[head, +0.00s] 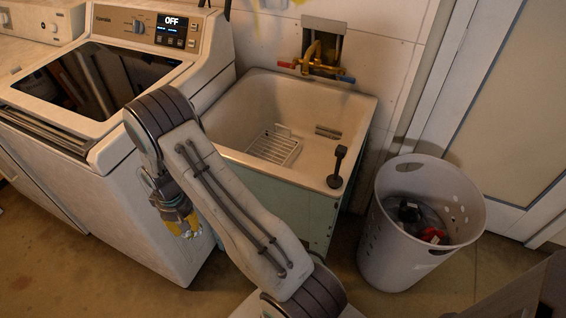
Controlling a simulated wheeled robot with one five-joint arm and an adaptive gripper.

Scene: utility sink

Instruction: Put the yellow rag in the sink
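The sink (352,112) is a pale square basin on a greenish cabinet against the wall, in the middle of the head view. A white rack (274,146) lies in its bottom. My gripper (187,226) hangs low in front of the washing machine, left of the sink and outside it. Yellow patches show at the gripper; I cannot tell whether they are the rag or gripper parts. Its fingers are small and dark, so open or shut is unclear. A bit of yellow (256,4) shows at the top edge above the sink, mostly cut off; I cannot identify it.
A top-loading washing machine (130,215) stands left of the sink. A brass tap (318,62) is on the wall behind it. A dark upright object (337,167) stands on the sink's front right rim. A grey bin (410,250) holding dark and red items stands right.

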